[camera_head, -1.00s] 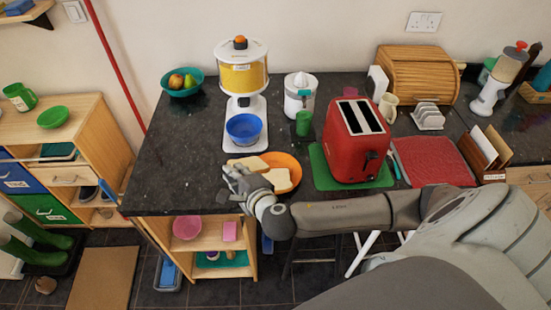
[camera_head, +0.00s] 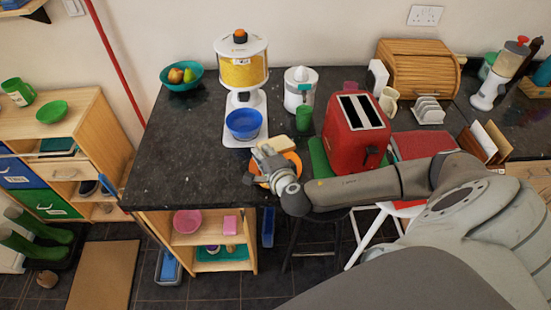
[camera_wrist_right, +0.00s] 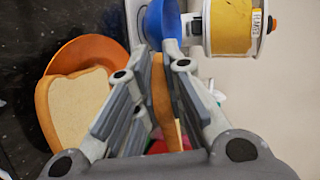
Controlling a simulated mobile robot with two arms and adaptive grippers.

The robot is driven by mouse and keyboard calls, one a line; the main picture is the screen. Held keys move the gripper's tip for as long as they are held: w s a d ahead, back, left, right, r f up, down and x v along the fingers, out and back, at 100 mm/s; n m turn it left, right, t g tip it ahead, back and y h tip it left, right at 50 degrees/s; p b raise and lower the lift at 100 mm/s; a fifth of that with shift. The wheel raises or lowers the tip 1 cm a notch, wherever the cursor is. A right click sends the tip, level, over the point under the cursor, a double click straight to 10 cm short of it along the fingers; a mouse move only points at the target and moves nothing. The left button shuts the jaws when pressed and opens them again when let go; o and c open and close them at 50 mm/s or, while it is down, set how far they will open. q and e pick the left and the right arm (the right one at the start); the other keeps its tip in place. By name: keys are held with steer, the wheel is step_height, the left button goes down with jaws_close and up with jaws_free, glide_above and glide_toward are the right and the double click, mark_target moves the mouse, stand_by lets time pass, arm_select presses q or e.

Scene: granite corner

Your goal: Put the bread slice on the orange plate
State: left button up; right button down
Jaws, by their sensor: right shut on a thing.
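My right gripper (camera_head: 262,155) is shut on a bread slice (camera_head: 277,144). In the right wrist view this slice (camera_wrist_right: 160,95) shows edge-on, its brown crust between the two fingers (camera_wrist_right: 157,90). The gripper is over the orange plate (camera_head: 293,160), which it and the wrist partly hide. The plate also shows in the right wrist view (camera_wrist_right: 95,50), where a second bread slice (camera_wrist_right: 78,105) lies flat over it, apart from the fingers. The gap between the held slice and the plate cannot be judged. My left gripper is not in view.
A red toaster (camera_head: 357,135) on a green mat stands close right of the plate. A blue bowl (camera_head: 244,123) sits under the cereal dispenser (camera_head: 240,65) behind the gripper. A green cup (camera_head: 304,118) stands behind the plate. The dark counter is clear to the left.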

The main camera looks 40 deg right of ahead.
step_height(320, 180, down, 3)
steer(key=b, duration=0.2)
steer(key=shift+r+b, duration=0.1)
steer(key=shift+b, duration=0.25)
steer(key=shift+f, duration=1.35)
steer(key=c, duration=1.7)
jaws_free()
